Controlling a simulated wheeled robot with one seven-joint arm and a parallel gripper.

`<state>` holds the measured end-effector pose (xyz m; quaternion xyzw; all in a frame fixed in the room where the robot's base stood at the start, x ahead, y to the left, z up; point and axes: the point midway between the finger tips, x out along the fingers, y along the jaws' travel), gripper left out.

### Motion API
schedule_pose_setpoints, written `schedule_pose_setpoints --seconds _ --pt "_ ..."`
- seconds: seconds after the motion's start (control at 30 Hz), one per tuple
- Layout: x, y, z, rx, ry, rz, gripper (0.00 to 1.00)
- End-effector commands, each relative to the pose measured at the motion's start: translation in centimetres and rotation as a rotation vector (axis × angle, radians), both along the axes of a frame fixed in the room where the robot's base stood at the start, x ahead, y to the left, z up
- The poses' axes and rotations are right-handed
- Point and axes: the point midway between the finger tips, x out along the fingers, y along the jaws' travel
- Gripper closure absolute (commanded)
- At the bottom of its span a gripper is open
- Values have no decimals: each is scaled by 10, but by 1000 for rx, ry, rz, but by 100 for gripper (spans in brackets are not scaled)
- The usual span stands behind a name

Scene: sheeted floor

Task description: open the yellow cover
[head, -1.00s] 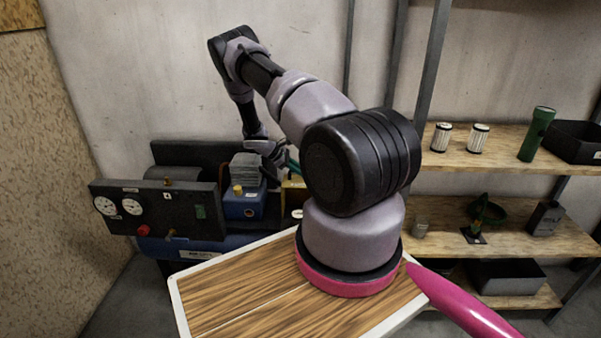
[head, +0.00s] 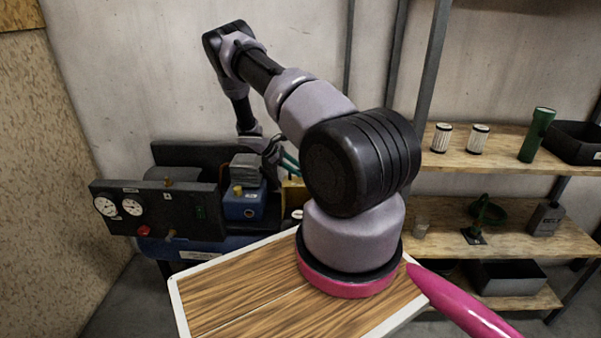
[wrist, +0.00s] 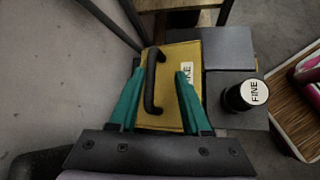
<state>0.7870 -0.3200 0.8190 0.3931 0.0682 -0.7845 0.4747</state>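The yellow cover (wrist: 180,60) lies ahead of my gripper in the wrist view, with a black bar handle (wrist: 153,80) along its left part and a white label, partly hidden by a finger. In the head view only a slice of yellow (head: 293,192) shows behind my arm. My gripper (wrist: 155,88) is open, its two green fingers apart with the handle showing between them. I cannot tell whether the fingers reach down to the handle's level. In the head view, the gripper (head: 288,162) is partly hidden behind my arm. The cover looks closed.
The compressor with a gauge panel (head: 160,208) stands to the left in the head view. Shelves (head: 490,150) with filters and a green flashlight stand at right.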

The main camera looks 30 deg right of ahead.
Motion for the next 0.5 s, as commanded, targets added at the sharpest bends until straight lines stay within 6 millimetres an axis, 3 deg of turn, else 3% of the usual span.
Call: schedule_pose_setpoints --seconds 0.2,0.5 --pt "12 33 32 1 -2 4 53" --pt "19 54 53 1 0 2 53"
